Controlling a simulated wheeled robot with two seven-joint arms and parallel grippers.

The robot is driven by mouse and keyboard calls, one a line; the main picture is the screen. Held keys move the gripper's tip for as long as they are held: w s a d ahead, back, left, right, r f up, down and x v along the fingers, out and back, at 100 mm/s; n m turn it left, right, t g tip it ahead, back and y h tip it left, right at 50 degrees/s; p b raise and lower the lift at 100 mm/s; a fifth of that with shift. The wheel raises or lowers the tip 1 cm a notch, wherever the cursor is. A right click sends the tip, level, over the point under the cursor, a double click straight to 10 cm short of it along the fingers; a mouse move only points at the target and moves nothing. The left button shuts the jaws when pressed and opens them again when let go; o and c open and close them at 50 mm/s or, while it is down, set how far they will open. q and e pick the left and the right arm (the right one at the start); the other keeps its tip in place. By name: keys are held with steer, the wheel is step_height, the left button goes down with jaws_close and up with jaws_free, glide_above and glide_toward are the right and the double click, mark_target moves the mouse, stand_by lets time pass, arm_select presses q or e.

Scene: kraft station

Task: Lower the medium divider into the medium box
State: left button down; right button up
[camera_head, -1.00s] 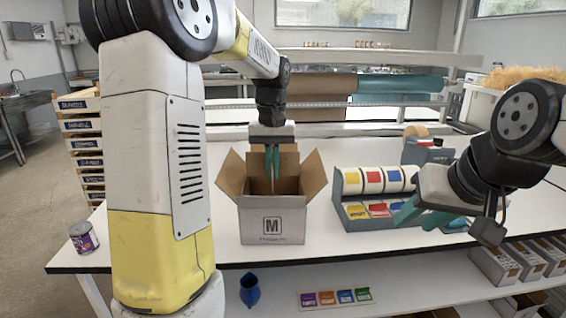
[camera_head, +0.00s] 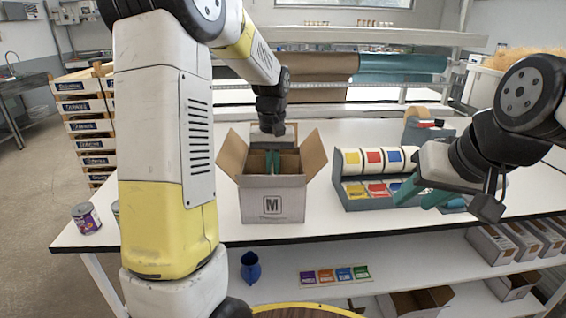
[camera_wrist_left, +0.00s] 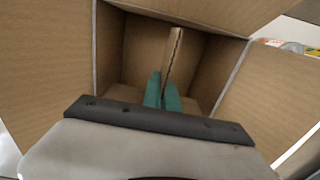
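The medium box (camera_head: 272,205), an open brown-and-white carton marked M, stands upright on the white table with its flaps spread. My left gripper (camera_head: 272,164) points down into its opening, its lower fingers hidden by the front wall. In the left wrist view, its teal fingers (camera_wrist_left: 163,92) are close together on the medium divider (camera_wrist_left: 174,48), a thin cardboard sheet seen nearly edge-on inside the box. The divider's lower edge is hidden, so I cannot tell whether it touches the floor. My right gripper (camera_head: 422,194) is open and empty, right of the box.
A grey rack (camera_head: 372,200) with coloured label rolls stands right of the box, close to my right gripper. A can (camera_head: 86,217) stands near the table's left end. A blue cup (camera_head: 250,267) and coloured cards (camera_head: 335,275) are on the lower shelf. Table front of the box is narrow.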

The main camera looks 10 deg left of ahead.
arm_select(q)
steer(key=shift+f, duration=3.15)
steer(key=c, duration=1.6)
jaws_free()
steer(key=shift+r, duration=0.1)
steer(key=shift+r, duration=6.95)
